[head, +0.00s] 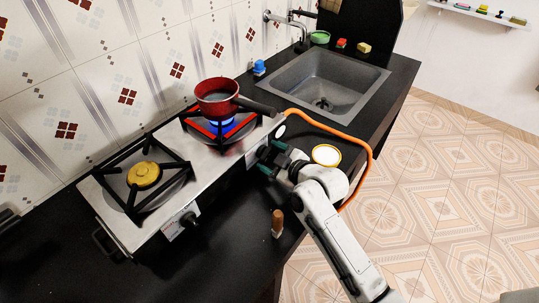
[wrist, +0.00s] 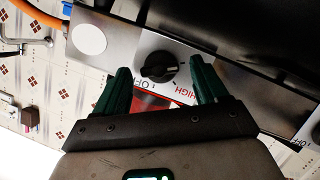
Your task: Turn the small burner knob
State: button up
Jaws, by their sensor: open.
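In the wrist view a black burner knob (wrist: 158,67) sits on the stove's steel front panel, beside a red and white label reading HIGH. My gripper (wrist: 160,66) is open, with its green fingers on either side of the knob and gaps between. I cannot tell how far the fingertips are from the panel. In the head view my gripper (head: 270,157) is at the front of the right burner (head: 222,130), and that knob is hidden behind it. Another black knob (head: 188,218) shows on the front below the left burner (head: 145,175).
A red pot (head: 216,98) stands over a blue flame on the right burner, its dark handle pointing toward my gripper's side. An orange hose (head: 330,128) curves past my arm. A round white-topped container (head: 326,155) and a brown shaker (head: 277,222) stand on the black counter.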

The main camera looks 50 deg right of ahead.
jog(key=shift+w+d+f, duration=0.15)
jog(key=shift+w+f, duration=0.05)
jog(key=shift+w, duration=0.35)
